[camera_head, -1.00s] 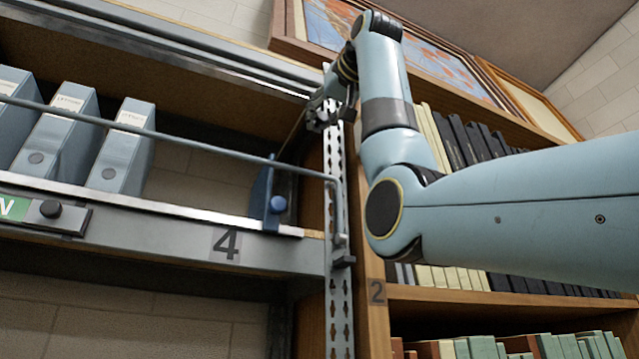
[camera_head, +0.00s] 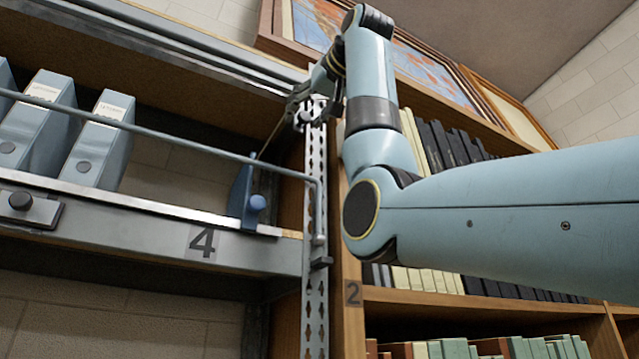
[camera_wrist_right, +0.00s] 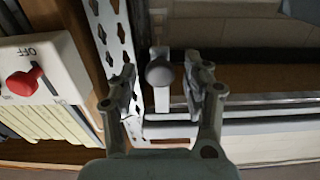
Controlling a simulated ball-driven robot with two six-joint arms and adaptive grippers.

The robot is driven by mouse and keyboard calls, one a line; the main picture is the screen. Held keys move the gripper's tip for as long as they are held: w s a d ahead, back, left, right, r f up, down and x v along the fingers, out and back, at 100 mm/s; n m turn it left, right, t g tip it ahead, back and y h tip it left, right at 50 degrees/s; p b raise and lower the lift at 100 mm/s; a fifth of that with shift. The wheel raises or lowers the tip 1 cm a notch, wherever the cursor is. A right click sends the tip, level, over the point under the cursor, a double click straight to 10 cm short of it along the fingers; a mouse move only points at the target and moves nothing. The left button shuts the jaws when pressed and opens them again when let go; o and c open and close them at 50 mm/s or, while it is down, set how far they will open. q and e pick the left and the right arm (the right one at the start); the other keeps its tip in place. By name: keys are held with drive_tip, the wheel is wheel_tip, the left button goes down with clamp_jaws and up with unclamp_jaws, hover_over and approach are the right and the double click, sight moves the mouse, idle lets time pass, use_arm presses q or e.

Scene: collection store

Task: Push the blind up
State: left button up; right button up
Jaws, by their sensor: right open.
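A ridged grey metal band (camera_head: 205,52), which looks like the blind, runs along the top of the shelf bay numbered 4. My right gripper (camera_head: 298,108) is up at the bay's right end, by the perforated metal upright (camera_head: 315,210). In the right wrist view the right gripper (camera_wrist_right: 162,84) is open, its fingers on either side of a grey round knob (camera_wrist_right: 160,72) on a pale strip. I cannot tell whether either finger touches it. Pale rails (camera_wrist_right: 265,112), possibly the blind's edge, lie behind the right finger. My left gripper is not in view.
Blue-grey box files (camera_head: 100,140) and a blue bookend (camera_head: 243,195) stand on the shelf behind a thin rail (camera_head: 190,150). A wooden bookcase (camera_head: 352,270) adjoins on the right. A switch box with a red knob (camera_wrist_right: 25,82) is close at left in the wrist view.

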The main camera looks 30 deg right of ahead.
drive_tip(key=s, duration=1.1)
drive_tip(key=shift+d, duration=0.2)
drive_tip(key=shift+w, duration=0.1)
